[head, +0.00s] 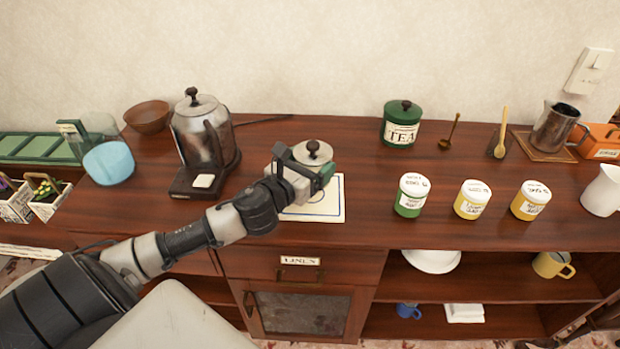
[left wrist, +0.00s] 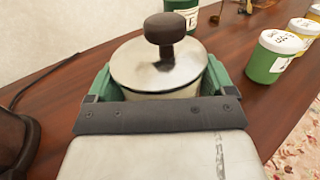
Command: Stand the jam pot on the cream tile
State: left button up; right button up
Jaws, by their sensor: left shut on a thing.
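The jam pot (head: 312,153) is a pale round pot with a shiny metal lid and a dark knob. My left gripper (head: 312,172) is shut on it, with a green finger on either side of the pot in the left wrist view (left wrist: 158,85). The pot looks upright. The cream tile (head: 325,212), with a blue border line, lies on the wooden top below the gripper and partly hidden by it. The pot's base is hidden, so I cannot tell whether it touches the tile. My right gripper is not in view.
A metal kettle (head: 200,130) stands left of the gripper. A green tea tin (head: 402,125) stands behind right. The wood between tile and jars is clear; the top's front edge is close below the tile.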

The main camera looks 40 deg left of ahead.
pick_arm(q)
jog(key=shift+a+f+b, duration=0.1)
jog(key=shift+f+b, duration=0.25)
jog(key=shift+f, duration=1.65)
jog(key=shift+f, duration=0.2)
jog(key=o, duration=1.1)
jog(key=shift+c, duration=0.2)
jog(key=shift+r, duration=0.2)
jog(key=shift+s+f, duration=0.15)
jog(key=shift+s, duration=0.2)
jog(key=s+b, duration=0.2)
jog(key=s, duration=0.8)
jog(key=shift+s+a, duration=0.15)
jog(key=shift+s, duration=0.55)
